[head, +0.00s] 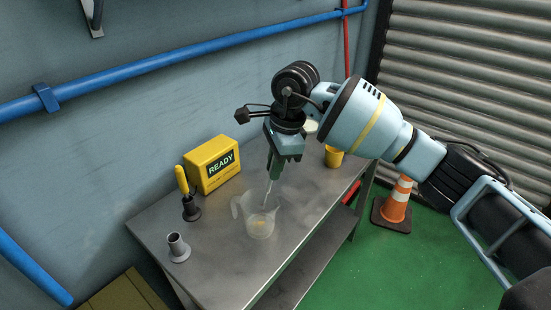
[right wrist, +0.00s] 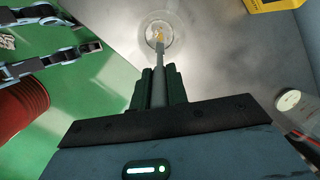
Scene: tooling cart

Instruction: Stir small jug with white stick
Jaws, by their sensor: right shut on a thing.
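The small jug (head: 259,222) is clear with a handle on its left and stands upright on the metal cart top. In the right wrist view its round rim (right wrist: 146,27) shows at the top, with something yellowish inside. My right gripper (head: 273,176) is above the jug, pointing down. Its green fingers (right wrist: 158,84) are shut on the white stick (right wrist: 160,58). The stick (head: 267,193) slants down from the fingers, and its lower end is inside the jug. Whether the tip touches the bottom is unclear. My left gripper is not in the head view.
A yellow box reading READY (head: 213,164) stands behind the jug. A yellow-handled tool in a dark holder (head: 191,205) and an empty grey holder (head: 178,248) are left. A yellow cup (head: 333,157) is right. The cart top (head: 225,276) is bare near its front edge.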

